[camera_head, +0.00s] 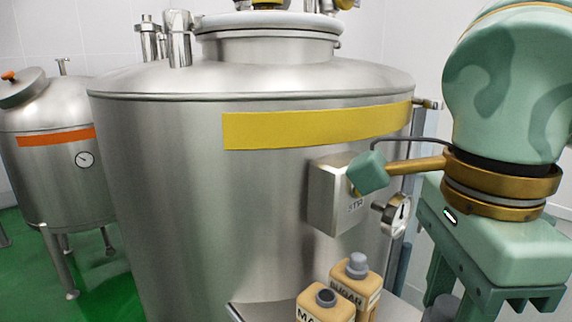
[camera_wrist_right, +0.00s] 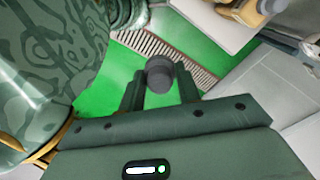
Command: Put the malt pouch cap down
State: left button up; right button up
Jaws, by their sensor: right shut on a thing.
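My right gripper (camera_wrist_right: 160,88) is shut on the dark grey malt pouch cap (camera_wrist_right: 160,72), which sits between the fingertips in the right wrist view. In the head view this gripper is at the lower right, to the right of the pouches, and the grey cap (camera_head: 443,309) shows partly at the bottom edge. The malt pouch (camera_head: 325,307) is tan, with its spout uncapped and dark at the top; its lower part is cut off. My left gripper is not in view.
The sugar pouch (camera_head: 357,286), with a grey cap on, stands just behind the malt pouch. Green floor and a drain grate (camera_wrist_right: 170,55) show below the cap.

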jog(key=w+d+f+n, duration=0.2)
jog(key=w+f+n, duration=0.8)
jog(key=n, duration=0.7)
jog(key=s+d+f+n, duration=0.1)
jog(key=f, duration=0.6)
jog(key=s+d+f+n, duration=0.1)
jog(key=d+f, duration=0.1)
jog(key=f, duration=0.5)
jog(key=shift+s+d+f, duration=0.15)
jog(key=shift+s+d, duration=0.05)
jog(key=shift+s, duration=0.1)
